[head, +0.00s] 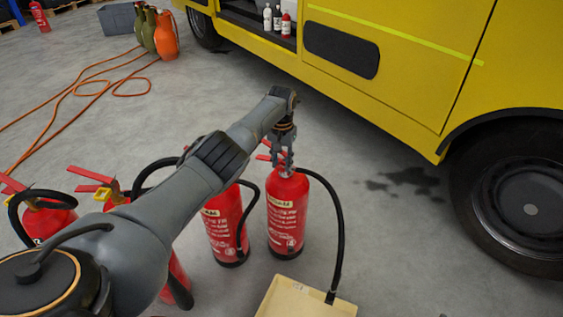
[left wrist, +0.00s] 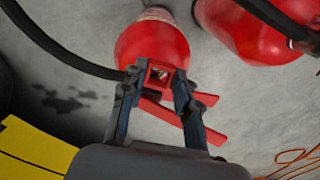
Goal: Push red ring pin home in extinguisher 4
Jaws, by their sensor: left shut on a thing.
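A red extinguisher (head: 287,212) stands upright at the right end of the row. I cannot read a number on it. My left gripper (head: 282,165) points down at its valve head, just above the red cylinder. In the left wrist view my left gripper (left wrist: 157,80) has its fingers on either side of a small squarish red ring, the red ring pin (left wrist: 160,72), and is shut on it. How deep the pin sits is hidden. Two red lever bars (left wrist: 172,118) pass behind the fingers. My right gripper is not in view.
A black hose (head: 338,225) curves down from this extinguisher to a cream tray (head: 300,300). Another extinguisher (head: 223,222) stands close on its left, with others beyond. A yellow truck (head: 400,75) fills the right back. Orange hoses (head: 75,90) lie on the floor at left.

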